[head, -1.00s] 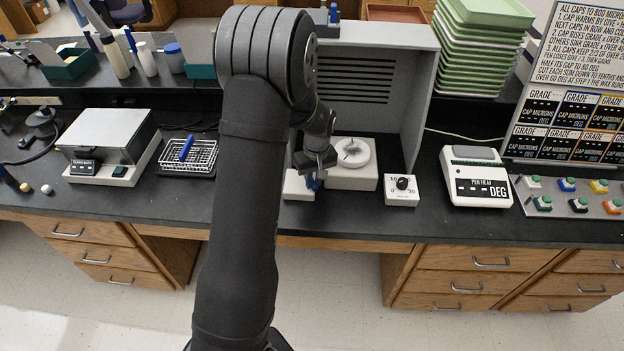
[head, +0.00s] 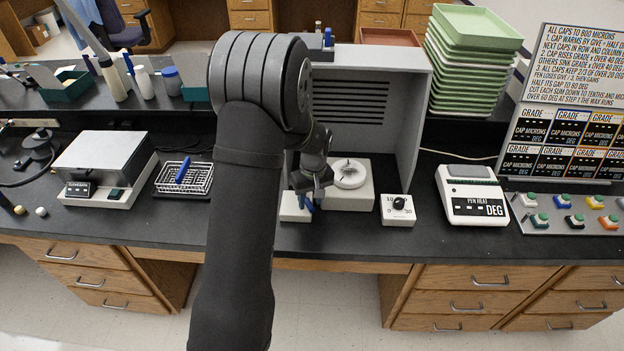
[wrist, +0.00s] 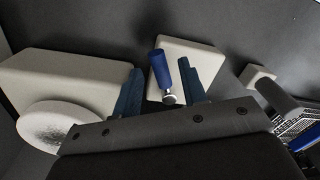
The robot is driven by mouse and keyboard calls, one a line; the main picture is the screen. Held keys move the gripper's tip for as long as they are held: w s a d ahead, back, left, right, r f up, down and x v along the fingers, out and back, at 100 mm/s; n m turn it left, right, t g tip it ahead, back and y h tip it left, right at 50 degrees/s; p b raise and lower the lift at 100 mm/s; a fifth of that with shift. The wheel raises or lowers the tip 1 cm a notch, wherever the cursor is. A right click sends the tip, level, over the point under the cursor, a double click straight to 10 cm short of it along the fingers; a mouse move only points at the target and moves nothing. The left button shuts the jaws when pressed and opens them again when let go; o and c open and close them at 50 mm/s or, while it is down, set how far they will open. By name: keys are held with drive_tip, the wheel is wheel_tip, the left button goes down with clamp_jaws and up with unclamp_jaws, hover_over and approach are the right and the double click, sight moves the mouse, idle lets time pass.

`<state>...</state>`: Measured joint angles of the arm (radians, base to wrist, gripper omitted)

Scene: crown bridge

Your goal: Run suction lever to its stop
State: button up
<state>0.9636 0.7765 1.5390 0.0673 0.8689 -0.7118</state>
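The suction lever has a blue handle (wrist: 160,68) with a metal end, on a pale square box (wrist: 189,53) in the wrist view. In the head view the box (head: 291,212) stands at the front of the grey hood, and the handle is mostly hidden by my gripper. My gripper (wrist: 158,92) is open, with one dark blue finger on each side of the lever. There are visible gaps between the handle and both fingers. In the head view my gripper (head: 305,204) is low over the box.
A pale block with a round white dish (head: 349,173) stands right of the lever box, and a dial box (head: 398,210) farther right. A wire rack (head: 196,180) lies to the left. The grey hood (head: 413,110) walls in the back and right. Bare black bench lies in front.

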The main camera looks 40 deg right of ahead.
wheel_tip(320, 180, up, 16)
drive_tip(key=d, duration=0.1)
drive_tip(key=shift+s+r, duration=0.2)
drive_tip(key=shift+r, duration=0.05)
idle(0.5)
drive_tip(key=f, duration=1.1)
drive_tip(key=a+f, duration=0.1)
drive_tip(key=f, duration=0.5)
drive_tip(key=shift+w+f, duration=0.2)
